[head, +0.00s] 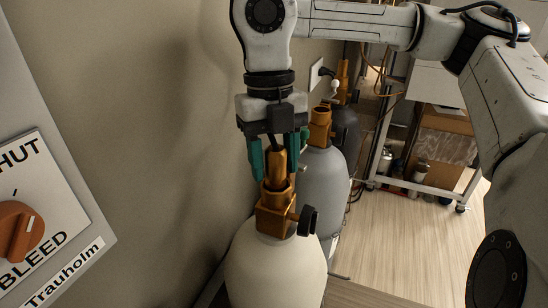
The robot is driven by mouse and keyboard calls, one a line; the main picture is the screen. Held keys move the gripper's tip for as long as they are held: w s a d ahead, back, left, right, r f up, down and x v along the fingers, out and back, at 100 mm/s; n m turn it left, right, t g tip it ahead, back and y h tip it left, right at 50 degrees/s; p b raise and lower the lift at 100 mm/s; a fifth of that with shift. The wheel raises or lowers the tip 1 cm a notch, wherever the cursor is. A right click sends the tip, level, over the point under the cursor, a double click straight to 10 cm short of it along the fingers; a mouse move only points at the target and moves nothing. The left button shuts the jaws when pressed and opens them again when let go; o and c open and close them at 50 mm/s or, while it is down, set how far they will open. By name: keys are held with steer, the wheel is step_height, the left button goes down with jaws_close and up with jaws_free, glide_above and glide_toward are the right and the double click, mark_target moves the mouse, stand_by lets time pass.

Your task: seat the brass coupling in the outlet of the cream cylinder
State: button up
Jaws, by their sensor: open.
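The cream cylinder (275,268) stands at the lower middle of the head view, with a brass valve (272,222) on top and a black knob on its right side. The brass coupling (277,166) stands roughly upright at the valve's outlet (276,190). Its lower end appears to be in the outlet mouth; how deep it sits cannot be told. My gripper (276,176) is above the cylinder, pointing down, with its teal fingers on either side of the coupling. The fingers are open, and a gap shows to the left of the coupling. The right finger's clearance is unclear.
A grey cylinder (324,185) with a brass valve stands close behind on the right, and a darker one (345,125) beyond it. The wall (150,120) is close on the left, with a SHUT/BLEED panel (40,215). A wheeled rack (425,150) stands at the back right.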

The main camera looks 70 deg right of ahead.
step_height(320, 180, up, 12)
steer(key=w+d, duration=0.1)
stand_by(0.4)
steer(key=shift+w+d, duration=0.1)
stand_by(0.5)
